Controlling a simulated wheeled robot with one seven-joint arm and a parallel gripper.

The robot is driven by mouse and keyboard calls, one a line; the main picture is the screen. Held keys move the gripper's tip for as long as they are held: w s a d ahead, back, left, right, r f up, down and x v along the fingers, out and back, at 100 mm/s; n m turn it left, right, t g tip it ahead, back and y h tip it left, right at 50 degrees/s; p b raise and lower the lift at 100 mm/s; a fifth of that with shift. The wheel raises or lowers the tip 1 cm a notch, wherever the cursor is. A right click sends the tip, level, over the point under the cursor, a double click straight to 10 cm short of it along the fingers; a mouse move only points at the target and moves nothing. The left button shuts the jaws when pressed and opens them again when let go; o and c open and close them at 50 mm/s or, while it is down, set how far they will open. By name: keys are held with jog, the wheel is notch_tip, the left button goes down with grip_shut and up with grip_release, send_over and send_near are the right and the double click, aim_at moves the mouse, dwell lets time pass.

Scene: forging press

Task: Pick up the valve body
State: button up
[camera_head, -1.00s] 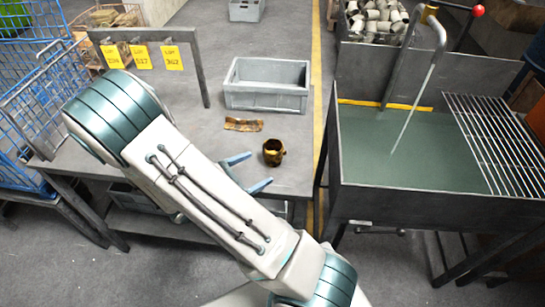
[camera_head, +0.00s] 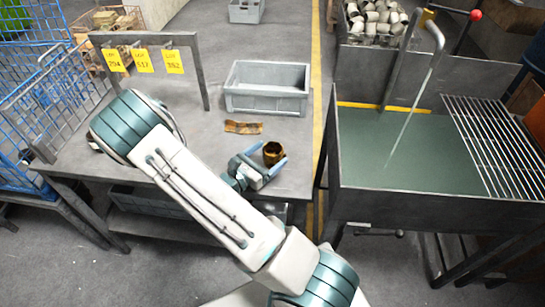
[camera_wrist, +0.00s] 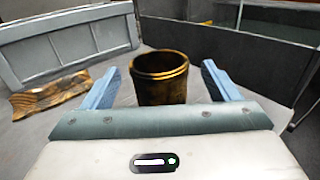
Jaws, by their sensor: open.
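The valve body (camera_head: 272,152) is a small brown-gold cylinder standing upright on the grey table (camera_head: 215,140), near its right edge. In the wrist view the valve body (camera_wrist: 160,78) stands between my two blue fingers, with a gap on each side. My gripper (camera_head: 262,160) is open around it, and it also shows in the wrist view (camera_wrist: 163,88). The lower part of the valve body is hidden behind the gripper's palm in the wrist view.
A brown wooden-looking piece (camera_head: 243,127) lies behind the valve body. A grey crate (camera_head: 267,104) stands farther back on the table. A rack with yellow tags (camera_head: 143,60) is at the left. A sink with green liquid (camera_head: 405,150) stands to the right.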

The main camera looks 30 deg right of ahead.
aim_at(279, 146)
jog(key=x, duration=0.4)
jog(key=shift+w+d+p, duration=0.1)
jog(key=shift+w+p, duration=0.05)
jog(key=shift+p, duration=0.25)
jog(key=c, duration=1.3)
jog(key=shift+r, duration=0.1)
jog(key=shift+c, duration=0.2)
